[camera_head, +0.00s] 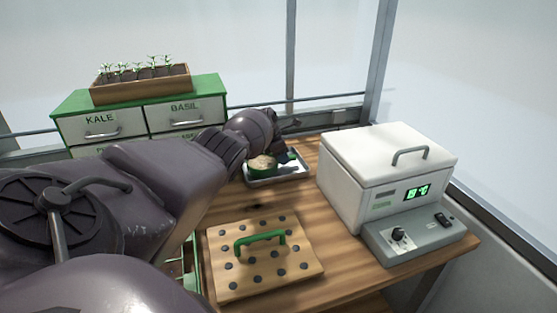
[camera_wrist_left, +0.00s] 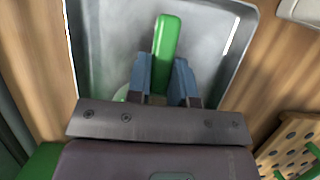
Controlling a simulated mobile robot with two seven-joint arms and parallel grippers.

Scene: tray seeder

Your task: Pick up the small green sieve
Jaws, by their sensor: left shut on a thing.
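The small green sieve (camera_head: 262,172) shows in the head view as a round green cup with pale beige matter in it, at the metal tray (camera_head: 291,174). My left gripper (camera_head: 287,157) is at its right side, over the tray. In the left wrist view the blue fingers of my left gripper (camera_wrist_left: 167,82) are shut on the green handle of the sieve (camera_wrist_left: 167,38). The tray (camera_wrist_left: 205,35) lies beneath. The sieve's bowl is mostly hidden there by the gripper. I cannot tell whether the sieve touches the tray. My right gripper is not in view.
A white box with a lid handle (camera_head: 385,165) and a control panel (camera_head: 415,236) stands right of the tray. A wooden board with holes and a green handle (camera_head: 301,285) lies in front. A drawer cabinet (camera_head: 134,124) bears a seedling planter (camera_head: 142,89).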

